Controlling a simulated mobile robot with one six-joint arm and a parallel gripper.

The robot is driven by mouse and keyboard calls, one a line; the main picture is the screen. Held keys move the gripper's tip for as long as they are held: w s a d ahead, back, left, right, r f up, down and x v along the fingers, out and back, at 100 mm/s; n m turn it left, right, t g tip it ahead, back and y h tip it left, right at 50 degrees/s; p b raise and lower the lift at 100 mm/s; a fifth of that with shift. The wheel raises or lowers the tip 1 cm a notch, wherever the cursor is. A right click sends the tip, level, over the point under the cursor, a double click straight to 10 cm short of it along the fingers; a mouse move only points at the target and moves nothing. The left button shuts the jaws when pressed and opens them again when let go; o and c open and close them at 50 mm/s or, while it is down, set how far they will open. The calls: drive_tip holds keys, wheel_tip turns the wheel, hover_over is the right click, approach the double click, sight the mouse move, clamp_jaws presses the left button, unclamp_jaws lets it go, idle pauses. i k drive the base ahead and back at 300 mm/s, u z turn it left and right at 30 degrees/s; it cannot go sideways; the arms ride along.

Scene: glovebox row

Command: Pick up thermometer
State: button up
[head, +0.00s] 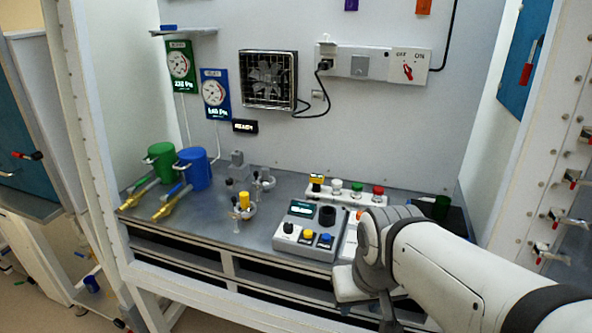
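I cannot make out a thermometer for certain in the head view. It may be hidden behind my arm or too small to tell. My arm reaches in from the lower right, over the right front part of the grey worktop (225,222). The end of my arm, with my gripper (350,287), is at the worktop's front edge, right of the grey control box (309,230). The fingertips are not clear, so I cannot tell whether they are open or shut, or hold anything.
Green (161,160) and blue (194,168) cylinders with brass valves stand at the left. Small valve fittings (243,205) stand mid-worktop. A white strip with coloured knobs (346,194) lies behind the control box. A fan (268,80) and gauges hang on the back wall. White posts frame the opening.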

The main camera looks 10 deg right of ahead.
sight(316, 179)
drive_tip(key=i, duration=0.9)
drive_tip(key=z, duration=0.05)
